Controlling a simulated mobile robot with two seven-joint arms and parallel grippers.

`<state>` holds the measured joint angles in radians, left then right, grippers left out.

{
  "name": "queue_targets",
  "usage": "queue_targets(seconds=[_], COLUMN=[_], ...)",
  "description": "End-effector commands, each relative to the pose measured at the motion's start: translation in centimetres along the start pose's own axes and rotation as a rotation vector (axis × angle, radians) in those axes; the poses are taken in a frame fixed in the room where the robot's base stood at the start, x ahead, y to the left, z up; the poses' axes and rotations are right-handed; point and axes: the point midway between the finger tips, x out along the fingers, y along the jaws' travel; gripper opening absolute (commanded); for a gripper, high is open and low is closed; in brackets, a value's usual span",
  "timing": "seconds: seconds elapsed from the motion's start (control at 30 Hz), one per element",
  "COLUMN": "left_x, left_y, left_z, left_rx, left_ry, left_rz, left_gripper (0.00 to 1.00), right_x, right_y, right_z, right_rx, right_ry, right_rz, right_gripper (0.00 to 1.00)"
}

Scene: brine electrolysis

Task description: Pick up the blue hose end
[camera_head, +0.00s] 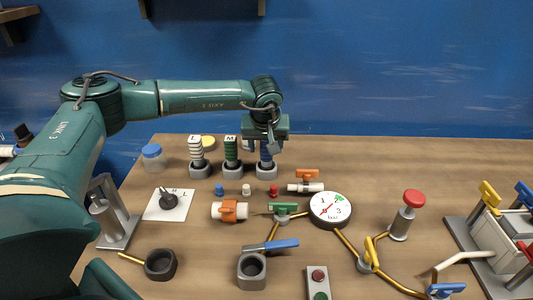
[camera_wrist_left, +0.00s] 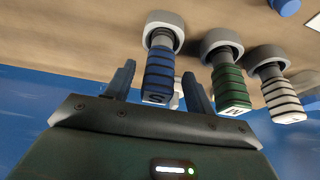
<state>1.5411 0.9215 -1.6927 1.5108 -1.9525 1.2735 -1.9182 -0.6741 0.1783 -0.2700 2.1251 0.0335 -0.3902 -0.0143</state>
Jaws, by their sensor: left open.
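The blue hose end (camera_head: 266,158) stands upright in a grey round holder at the back middle of the table. It has dark bands. In the left wrist view the blue hose end (camera_wrist_left: 159,72) carries an S on its end face. My left gripper (camera_head: 266,146) is open over it, pointing down. In the left wrist view its fingers (camera_wrist_left: 158,68) show on either side of the blue hose end, with gaps between. The gripper hides the top of the hose end in the head view. My right gripper is not in view.
A green hose end (camera_head: 232,152) marked M stands close to the left, then a white banded one (camera_head: 196,153), both in grey holders. A blue-lidded jar (camera_head: 152,158) is farther left. Small caps, valves and a round gauge (camera_head: 330,210) lie in front.

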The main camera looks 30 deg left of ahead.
Motion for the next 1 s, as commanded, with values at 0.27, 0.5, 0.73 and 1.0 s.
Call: queue_targets(seconds=[0.27,0.5,0.73,1.0], left_x=[3.1,3.2,3.2,3.1], left_y=[0.1,0.1,0.1,0.1], left_z=[0.1,0.1,0.1,0.1], left_rx=[-0.001,0.000,-0.001,-0.001], left_ry=[-0.001,0.000,0.000,0.000], left_rz=[-0.001,-0.001,0.000,0.000], left_gripper=[0.55,0.53,0.34,0.12], right_x=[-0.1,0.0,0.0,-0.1], right_y=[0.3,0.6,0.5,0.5], right_z=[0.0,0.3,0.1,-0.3], right_rx=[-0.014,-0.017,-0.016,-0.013], right_ry=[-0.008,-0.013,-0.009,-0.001], right_rz=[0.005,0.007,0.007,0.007], right_gripper=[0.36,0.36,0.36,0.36])
